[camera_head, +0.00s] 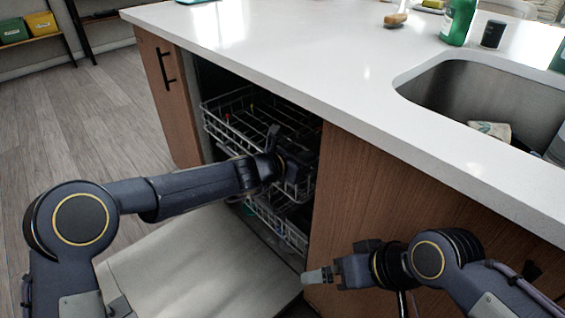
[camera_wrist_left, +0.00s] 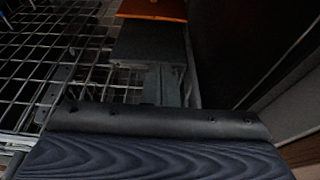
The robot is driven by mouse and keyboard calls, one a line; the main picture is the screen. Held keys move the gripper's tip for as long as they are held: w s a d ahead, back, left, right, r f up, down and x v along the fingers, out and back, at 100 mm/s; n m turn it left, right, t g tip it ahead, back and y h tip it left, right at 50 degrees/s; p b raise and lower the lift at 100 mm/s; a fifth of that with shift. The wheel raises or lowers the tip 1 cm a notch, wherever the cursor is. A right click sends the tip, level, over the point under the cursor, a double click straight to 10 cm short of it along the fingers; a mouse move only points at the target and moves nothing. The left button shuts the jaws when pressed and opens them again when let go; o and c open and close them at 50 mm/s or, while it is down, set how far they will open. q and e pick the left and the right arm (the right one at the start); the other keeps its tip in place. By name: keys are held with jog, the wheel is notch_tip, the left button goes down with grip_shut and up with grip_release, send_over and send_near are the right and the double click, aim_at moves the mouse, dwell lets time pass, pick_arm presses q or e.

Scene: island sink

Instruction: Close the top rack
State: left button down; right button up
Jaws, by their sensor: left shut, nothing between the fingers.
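The top rack (camera_head: 245,115) is a grey wire basket in the dishwasher under the counter, partly pulled out past the cabinet front. My left gripper (camera_head: 278,150) is shut and empty at the right part of the rack's front, partly covering it; I cannot tell if it touches. In the left wrist view, the rack's wire grid (camera_wrist_left: 50,60) fills the left side, beside the dark gripper fingers (camera_wrist_left: 162,85). My right gripper (camera_head: 318,276) is low by the right cabinet panel, apart from the rack; its finger opening is unclear.
The lower rack (camera_head: 285,228) sits below, and the dishwasher door (camera_head: 205,265) lies open. The white countertop (camera_head: 300,60) overhangs the racks. A wooden panel (camera_head: 385,190) borders the right side. An orange item (camera_wrist_left: 152,9) shows in the left wrist view.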

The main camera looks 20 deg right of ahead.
pick_arm(q)
jog(key=w+d+p, duration=0.1)
jog(key=d+p, duration=0.1)
jog(key=w+d+p, duration=0.1)
jog(key=d+p, duration=0.3)
jog(key=p, duration=0.1)
jog(key=shift+w+d+r, duration=0.35)
jog(key=shift+w+d, duration=0.05)
jog(key=shift+w+d+f+p, duration=0.2)
jog(key=shift+d+p, duration=0.3)
jog(key=shift+p, duration=0.2)
